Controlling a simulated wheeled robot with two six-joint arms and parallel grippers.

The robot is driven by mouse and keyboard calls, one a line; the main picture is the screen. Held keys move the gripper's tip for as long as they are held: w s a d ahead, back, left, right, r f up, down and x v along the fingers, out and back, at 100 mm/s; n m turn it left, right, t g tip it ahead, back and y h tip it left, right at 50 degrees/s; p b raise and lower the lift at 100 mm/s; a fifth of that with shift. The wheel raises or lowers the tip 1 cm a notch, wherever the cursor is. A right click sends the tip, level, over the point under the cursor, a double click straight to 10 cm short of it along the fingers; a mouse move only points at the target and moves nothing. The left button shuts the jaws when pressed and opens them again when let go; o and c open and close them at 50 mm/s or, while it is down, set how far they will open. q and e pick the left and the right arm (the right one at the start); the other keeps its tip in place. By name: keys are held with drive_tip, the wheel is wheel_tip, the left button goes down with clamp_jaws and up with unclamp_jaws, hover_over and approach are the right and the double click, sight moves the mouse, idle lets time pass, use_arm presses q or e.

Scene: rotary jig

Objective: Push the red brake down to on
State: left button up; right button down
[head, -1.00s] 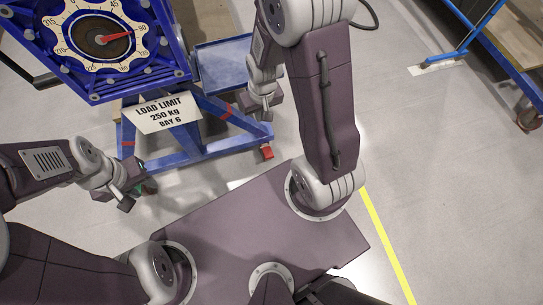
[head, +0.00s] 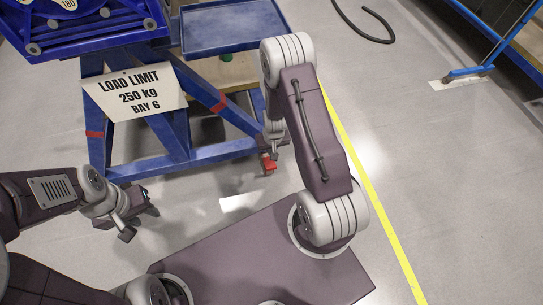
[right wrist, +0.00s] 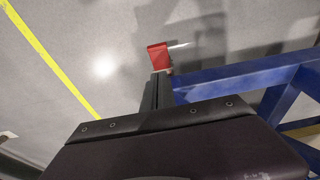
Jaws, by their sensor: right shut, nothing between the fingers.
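The red brake (head: 268,166) is a small red pedal at the foot of the blue jig stand's right leg. In the right wrist view the red brake (right wrist: 159,57) lies just beyond my fingertips; I cannot tell whether they touch it or how far it is tilted. My right gripper (head: 268,145) is right above the brake in the head view, partly hidden by its own arm. Its fingers (right wrist: 157,82) are shut and empty, pointing at the brake. My left gripper (head: 140,222) is open and empty, low at the left, well away from the brake.
The blue stand (head: 178,130) carries a load limit sign (head: 135,94) and a blue tray (head: 232,27). A yellow floor line (head: 376,190) runs to the right of my right arm. A dark hose (head: 362,32) lies on the floor behind.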

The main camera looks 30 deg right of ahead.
sight(270, 167)
drive_tip(key=f+b, duration=0.2)
drive_tip(key=f, duration=0.1)
drive_tip(key=f+b, duration=0.2)
drive_tip(key=f, duration=0.2)
drive_tip(key=f+b, duration=0.2)
drive_tip(key=f, duration=0.1)
drive_tip(key=shift+w+f, duration=0.2)
drive_tip(key=shift+w, duration=0.1)
drive_tip(key=shift+s+f+b, duration=0.1)
drive_tip(key=shift+f+b, duration=0.15)
drive_tip(key=shift+b, duration=0.05)
